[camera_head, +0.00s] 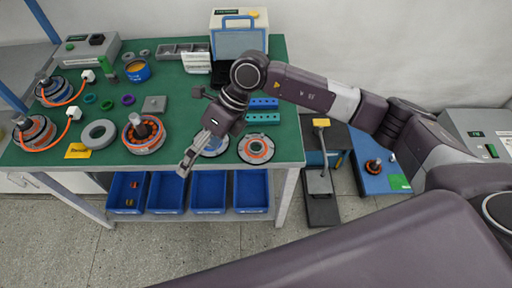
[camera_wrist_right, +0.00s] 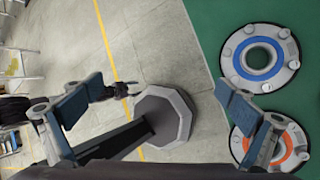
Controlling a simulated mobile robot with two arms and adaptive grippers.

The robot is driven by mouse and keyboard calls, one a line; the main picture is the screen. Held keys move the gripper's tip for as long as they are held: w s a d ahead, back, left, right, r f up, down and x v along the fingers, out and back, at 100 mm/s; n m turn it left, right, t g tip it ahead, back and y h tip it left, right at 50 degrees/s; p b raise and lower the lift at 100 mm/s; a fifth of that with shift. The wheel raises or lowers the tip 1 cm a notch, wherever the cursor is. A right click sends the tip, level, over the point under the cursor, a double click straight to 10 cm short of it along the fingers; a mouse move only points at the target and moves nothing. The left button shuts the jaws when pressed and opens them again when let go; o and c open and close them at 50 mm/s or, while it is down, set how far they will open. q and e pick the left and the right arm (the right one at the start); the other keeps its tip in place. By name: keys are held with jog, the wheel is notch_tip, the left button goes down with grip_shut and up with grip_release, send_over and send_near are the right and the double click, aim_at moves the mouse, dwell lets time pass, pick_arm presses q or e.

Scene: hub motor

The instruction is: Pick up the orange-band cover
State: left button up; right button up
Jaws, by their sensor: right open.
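The orange-band cover (camera_head: 263,156) is a flat round disc with an orange ring and an open centre. It lies on the green table top near its front right edge. In the right wrist view the orange-band cover (camera_wrist_right: 299,139) is at the lower right, partly hidden by one finger. My right gripper (camera_head: 185,167) is open and empty. It is left of the orange-band cover, by the table's front edge, and apart from it. In the right wrist view its fingers (camera_wrist_right: 160,108) stand wide apart, with floor between them. My left gripper is not clearly seen.
A blue-band cover (camera_wrist_right: 280,74) lies beside the orange one, partly behind my right gripper in the head view. A teal block (camera_head: 263,118) lies just behind. A motor stator (camera_head: 143,147) and grey ring (camera_head: 99,141) are left. Blue bins (camera_head: 208,190) sit below the table.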

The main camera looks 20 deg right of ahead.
aim_at(256, 149)
jog(key=w+d+f+t+h, duration=0.1)
jog(key=w+d+h, duration=0.2)
jog(key=d, duration=0.5)
jog(key=w+d+h, duration=0.3)
jog(key=d+h, duration=0.1)
jog(key=d, duration=0.4)
jog(key=shift+m, duration=0.3)
jog(key=f+p, duration=0.1)
jog(key=f, duration=0.1)
jog(key=f+p, duration=0.1)
jog(key=f, duration=0.3)
jog(key=shift+s+d+f+p, duration=0.15)
jog(key=shift+s+f+p, duration=0.25)
jog(key=shift+f, duration=0.4)
jog(key=shift+c, duration=0.4)
jog(key=c, duration=1.2)
jog(key=shift+c, duration=0.9)
jog(key=shift+w+r, duration=0.1)
jog(key=shift+r, duration=0.05)
